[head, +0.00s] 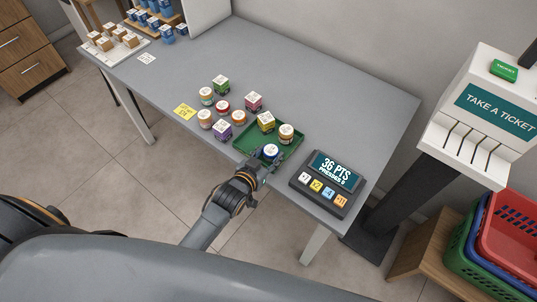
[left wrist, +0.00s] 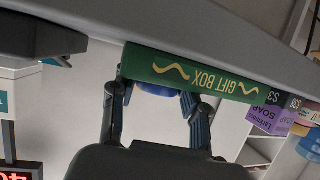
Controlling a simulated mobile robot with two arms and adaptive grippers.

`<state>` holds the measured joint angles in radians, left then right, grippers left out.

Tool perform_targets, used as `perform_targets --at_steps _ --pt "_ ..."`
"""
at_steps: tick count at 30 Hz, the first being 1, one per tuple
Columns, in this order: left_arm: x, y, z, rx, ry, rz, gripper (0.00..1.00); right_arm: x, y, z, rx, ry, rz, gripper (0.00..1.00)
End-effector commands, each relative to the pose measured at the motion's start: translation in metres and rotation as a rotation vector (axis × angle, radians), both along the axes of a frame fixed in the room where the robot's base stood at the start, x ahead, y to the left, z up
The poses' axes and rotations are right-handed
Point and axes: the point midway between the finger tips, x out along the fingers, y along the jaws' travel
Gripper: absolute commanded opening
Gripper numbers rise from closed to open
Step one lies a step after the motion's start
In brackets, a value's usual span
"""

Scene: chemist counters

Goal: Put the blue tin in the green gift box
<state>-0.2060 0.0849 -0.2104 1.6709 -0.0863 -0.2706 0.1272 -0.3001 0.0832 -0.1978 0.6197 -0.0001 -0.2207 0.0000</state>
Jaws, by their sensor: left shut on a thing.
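The green gift box (head: 286,152) is an open, shallow tray near the table's front edge. Its lettered wall (left wrist: 200,75) shows upside down in the left wrist view. The blue tin (head: 270,151) has a pale lid and sits at the box's near side, within its outline in the head view. A blue strip of it (left wrist: 155,90) shows past the wall; the wall hides the rest. My left gripper (head: 258,168) is shut on the tin, its fingers (left wrist: 158,100) on either side. I cannot tell if the tin touches the box floor. My right gripper is not in view.
A yellow box (head: 266,121) and a tan-lidded jar (head: 286,133) are in the gift box. Several jars and small boxes, one purple (head: 222,130), stand left of it. A points terminal (head: 325,182) stands close on the right.

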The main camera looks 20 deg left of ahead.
Motion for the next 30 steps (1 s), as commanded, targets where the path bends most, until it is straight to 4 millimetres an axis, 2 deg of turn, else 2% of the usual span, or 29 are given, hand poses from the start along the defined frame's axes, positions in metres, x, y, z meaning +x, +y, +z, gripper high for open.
perform_targets --at_steps 17,18,19,30 --pt "-0.005 0.0 -0.02 0.007 0.019 -0.002 0.14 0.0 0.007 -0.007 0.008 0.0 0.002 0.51" --pt "-0.005 0.0 -0.02 0.007 0.02 -0.002 0.47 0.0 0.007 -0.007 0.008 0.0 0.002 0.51" --pt "-0.005 0.0 -0.021 0.008 0.021 -0.003 0.53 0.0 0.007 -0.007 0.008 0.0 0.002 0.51" --pt "-0.006 -0.001 -0.018 0.009 0.021 -0.005 0.55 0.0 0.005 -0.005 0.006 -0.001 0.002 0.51"
